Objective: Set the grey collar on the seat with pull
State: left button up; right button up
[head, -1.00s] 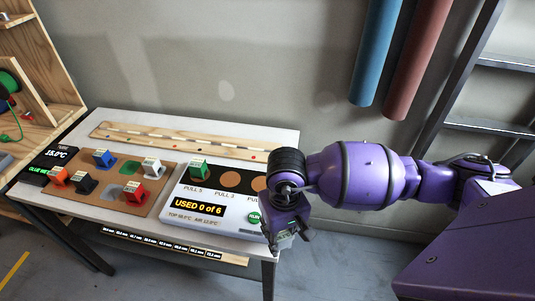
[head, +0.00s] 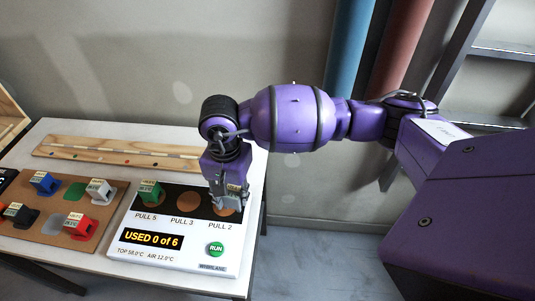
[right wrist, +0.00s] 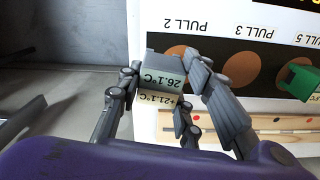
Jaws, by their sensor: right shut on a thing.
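My right gripper (head: 229,203) is shut on the grey collar (right wrist: 163,68), a small block with temperature labels showing upside down in the right wrist view. The gripper points down at the PULL 2 seat (right wrist: 178,50), a brown disc that the collar partly covers. I cannot tell whether the collar touches the seat. The PULL 3 seat (head: 188,201) is a bare brown disc beside it. A green collar (head: 150,191) stands at PULL 5. These seats lie on the black strip of the white unit (head: 170,262). My left gripper is not in view.
A brown board (head: 62,240) to the left holds blue, white, red and black collars, with bare green and grey patches. A wooden strip (head: 110,153) lies along the table's back. The unit's screen (head: 153,239) reads USED 0 of 6, beside a green RUN button (head: 216,249).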

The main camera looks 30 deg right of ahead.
jog(key=shift+w+a+r+m, duration=0.3)
jog(key=shift+w+a+m, duration=0.2)
jog(key=shift+w+m, duration=0.1)
jog(key=shift+w+a+r+m, duration=0.3)
jog(key=shift+w+a+m, duration=0.2)
jog(key=shift+m, duration=0.1)
jog(key=shift+w+a+r+m, duration=0.15)
jog(key=shift+w+r+m, duration=0.05)
jog(key=shift+m, duration=0.1)
jog(key=shift+f, duration=0.1)
notch_tip(320, 180, down, 4)
jog(key=shift+r+b, duration=0.25)
jog(key=shift+b, duration=0.65)
jog(key=shift+f, duration=0.15)
jog(key=shift+w, duration=0.1)
jog(key=shift+f+b, duration=0.3)
jog(key=shift+f, duration=0.1)
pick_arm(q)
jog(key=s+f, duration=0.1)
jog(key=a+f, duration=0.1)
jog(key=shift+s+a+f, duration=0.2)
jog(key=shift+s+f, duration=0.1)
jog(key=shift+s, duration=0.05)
pick_arm(e)
jog(key=o, duration=1.2)
jog(key=shift+o, duration=0.2)
